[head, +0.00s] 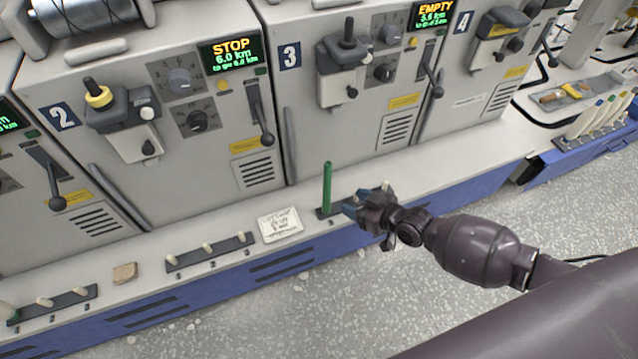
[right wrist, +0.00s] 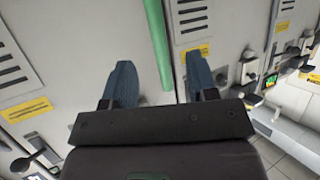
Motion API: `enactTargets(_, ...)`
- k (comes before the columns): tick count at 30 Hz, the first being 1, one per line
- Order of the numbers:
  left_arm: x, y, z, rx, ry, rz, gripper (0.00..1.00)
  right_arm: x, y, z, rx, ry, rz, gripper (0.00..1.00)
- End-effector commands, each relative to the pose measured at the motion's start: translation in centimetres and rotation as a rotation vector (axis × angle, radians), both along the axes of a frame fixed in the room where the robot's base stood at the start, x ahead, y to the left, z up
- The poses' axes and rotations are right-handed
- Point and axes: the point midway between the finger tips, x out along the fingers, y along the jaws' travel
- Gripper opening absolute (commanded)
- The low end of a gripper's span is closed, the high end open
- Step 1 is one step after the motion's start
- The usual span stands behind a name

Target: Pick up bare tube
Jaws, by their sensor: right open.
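The bare tube is a thin green tube (head: 327,187) standing upright on a dark peg rack (head: 325,212) on the ledge below machine 3. My right gripper (head: 362,200) is open and empty just to the right of the tube's lower part, its blue fingers pointing toward it. In the right wrist view, the green tube (right wrist: 157,45) shows between the two spread fingers (right wrist: 159,80). The fingers do not visibly touch it, and I cannot tell how deep it sits between them. Part of the rack is hidden behind the gripper. My left gripper is not in view.
A written note (head: 280,225) lies on the ledge left of the tube. Further left are a peg rack (head: 210,251) with short pale pegs and a small brown pad (head: 124,272). Machine fronts with levers rise behind. A rack of several tubes (head: 598,122) stands far right.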

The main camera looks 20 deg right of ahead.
Motion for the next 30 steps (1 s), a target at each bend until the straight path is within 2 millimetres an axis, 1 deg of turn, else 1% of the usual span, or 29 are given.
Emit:
enactTargets(4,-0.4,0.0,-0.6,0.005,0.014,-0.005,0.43,1.5,0.7,-0.9,0.000,0.000,0.001,0.53)
enactTargets(10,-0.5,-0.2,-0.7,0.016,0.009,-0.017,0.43,3.7,2.0,-1.9,0.001,0.001,0.001,0.53)
enactTargets(16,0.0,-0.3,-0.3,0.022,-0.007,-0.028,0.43,4.7,2.4,-2.1,0.000,-0.001,0.000,0.53)
enactTargets(19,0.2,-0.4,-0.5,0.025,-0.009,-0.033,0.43,5.4,2.7,-2.5,0.000,-0.001,0.000,0.53)
enactTargets(25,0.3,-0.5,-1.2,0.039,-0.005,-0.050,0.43,7.6,3.6,-3.5,0.000,0.003,0.002,0.53)
enactTargets(30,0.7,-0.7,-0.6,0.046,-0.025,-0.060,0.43,8.9,4.2,-3.8,0.000,0.000,0.000,0.53)
